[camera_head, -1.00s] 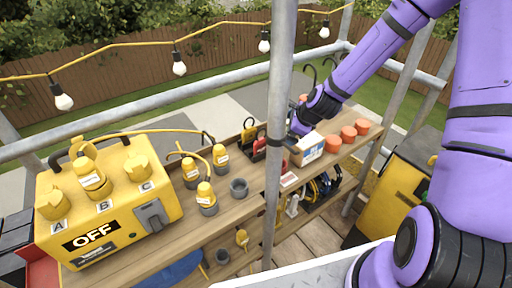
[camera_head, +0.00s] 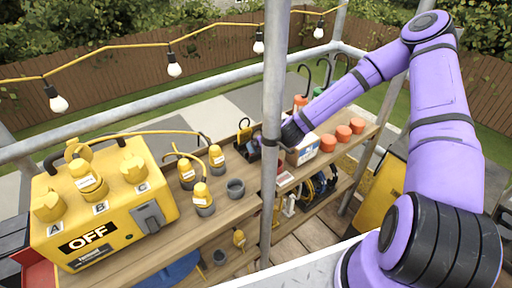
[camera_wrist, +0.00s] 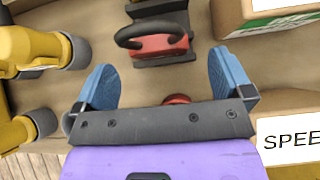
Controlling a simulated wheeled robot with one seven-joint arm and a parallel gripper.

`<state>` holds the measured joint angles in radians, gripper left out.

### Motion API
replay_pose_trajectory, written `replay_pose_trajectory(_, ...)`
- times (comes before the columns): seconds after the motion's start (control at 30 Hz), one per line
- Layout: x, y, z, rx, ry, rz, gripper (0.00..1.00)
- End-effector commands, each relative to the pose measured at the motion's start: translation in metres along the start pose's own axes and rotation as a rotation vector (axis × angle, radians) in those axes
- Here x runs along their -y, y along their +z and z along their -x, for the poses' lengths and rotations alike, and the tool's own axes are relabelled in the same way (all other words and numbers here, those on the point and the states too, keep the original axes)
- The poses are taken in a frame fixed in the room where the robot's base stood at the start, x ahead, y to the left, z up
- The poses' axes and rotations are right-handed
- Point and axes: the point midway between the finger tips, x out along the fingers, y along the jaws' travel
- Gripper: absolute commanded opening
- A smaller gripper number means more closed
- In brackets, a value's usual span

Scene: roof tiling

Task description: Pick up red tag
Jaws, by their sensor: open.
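A red tag (camera_wrist: 158,47), shaped like a padlock with a dark curved shackle, stands in a dark holder at the top middle of the wrist view. My gripper (camera_wrist: 162,62) is open, with its two blue fingers spread wide. The tag appears between and just beyond the fingertips, and neither finger visibly touches it. A second red piece (camera_wrist: 177,99) is partly hidden by my gripper's dark bar. In the head view my gripper (camera_head: 264,144) is over the shelf behind the pole, and it hides most of the red tag there.
A metal pole (camera_head: 272,110) stands in front of the shelf. Yellow plugs (camera_head: 202,197) and a yellow OFF box (camera_head: 105,205) are to the left. A white box (camera_head: 303,150) and orange cups (camera_head: 343,133) are to the right. A yellow tag (camera_head: 244,131) stands behind.

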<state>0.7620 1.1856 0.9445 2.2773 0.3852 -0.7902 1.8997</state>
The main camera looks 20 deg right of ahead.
Motion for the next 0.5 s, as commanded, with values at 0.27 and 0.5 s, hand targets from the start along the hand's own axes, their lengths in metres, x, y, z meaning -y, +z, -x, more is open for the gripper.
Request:
replay_pose_trajectory(0.27, -0.002, 0.001, -0.037, -0.001, 0.001, 0.001, 0.98)
replay_pose_trajectory(0.5, -0.002, 0.001, -0.05, -0.001, 0.001, 0.001, 0.98)
